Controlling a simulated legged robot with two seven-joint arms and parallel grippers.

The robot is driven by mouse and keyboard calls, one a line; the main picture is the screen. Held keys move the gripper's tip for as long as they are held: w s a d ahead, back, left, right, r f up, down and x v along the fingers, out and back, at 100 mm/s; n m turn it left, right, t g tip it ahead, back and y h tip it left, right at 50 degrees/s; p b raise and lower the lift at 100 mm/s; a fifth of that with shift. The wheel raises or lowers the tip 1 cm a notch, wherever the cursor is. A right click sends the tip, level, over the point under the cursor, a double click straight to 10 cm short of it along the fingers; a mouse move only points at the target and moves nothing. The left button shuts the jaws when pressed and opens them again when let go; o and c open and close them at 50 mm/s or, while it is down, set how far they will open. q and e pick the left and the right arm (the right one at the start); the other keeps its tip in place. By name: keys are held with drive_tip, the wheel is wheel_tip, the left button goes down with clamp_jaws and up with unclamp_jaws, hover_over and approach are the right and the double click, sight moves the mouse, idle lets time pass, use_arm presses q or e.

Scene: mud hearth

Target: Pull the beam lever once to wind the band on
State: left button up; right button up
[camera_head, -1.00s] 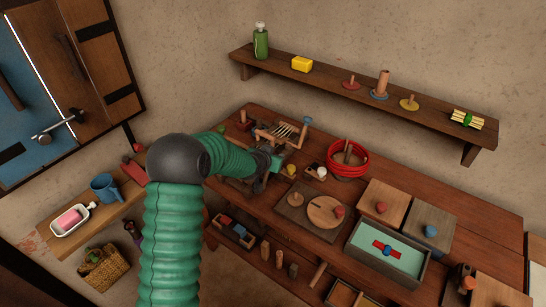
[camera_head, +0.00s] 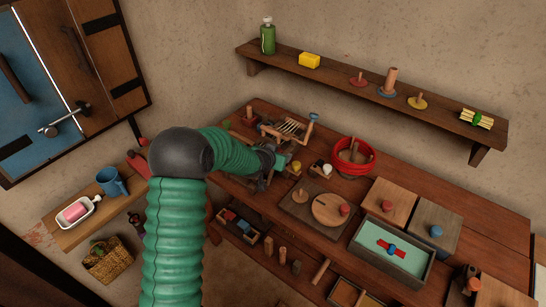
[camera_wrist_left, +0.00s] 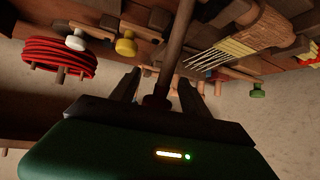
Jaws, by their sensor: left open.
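A small wooden loom with pale threads (camera_head: 288,130) stands at the back left of the bench. Its threads and a wooden roller (camera_wrist_left: 262,25) show at the upper right of the left wrist view. A dark rod (camera_wrist_left: 178,45), which looks like the beam lever, runs down between the fingers of my left gripper (camera_wrist_left: 160,85). The fingers are open on either side of it; I cannot tell whether either touches. In the head view my left gripper (camera_head: 268,162) is at the loom's near side, and its wrist hides the lever. My right gripper is not in view.
Right of the gripper are a red coil (camera_head: 354,155), a board with a round disc (camera_head: 325,208) and a green-lined tray (camera_head: 370,237). A shelf (camera_head: 380,93) runs along the wall above. A compartment box (camera_head: 238,226) lies below the loom.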

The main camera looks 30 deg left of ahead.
use_arm(q)
drive_tip(key=p+v, duration=0.1)
drive_tip(key=v, duration=1.4)
drive_tip(key=shift+s+p, duration=0.4)
drive_tip(key=s+d+f+g, duration=0.4)
drive_tip(key=s+d, duration=0.4)
drive_tip(key=s, duration=0.1)
drive_tip(key=s+d+f+m+g+h, duration=0.1)
drive_tip(key=s+d+f+g, duration=0.3)
drive_tip(key=s+d, duration=0.4)
drive_tip(key=shift+s+h, duration=0.3)
drive_tip(key=shift+s, duration=0.7)
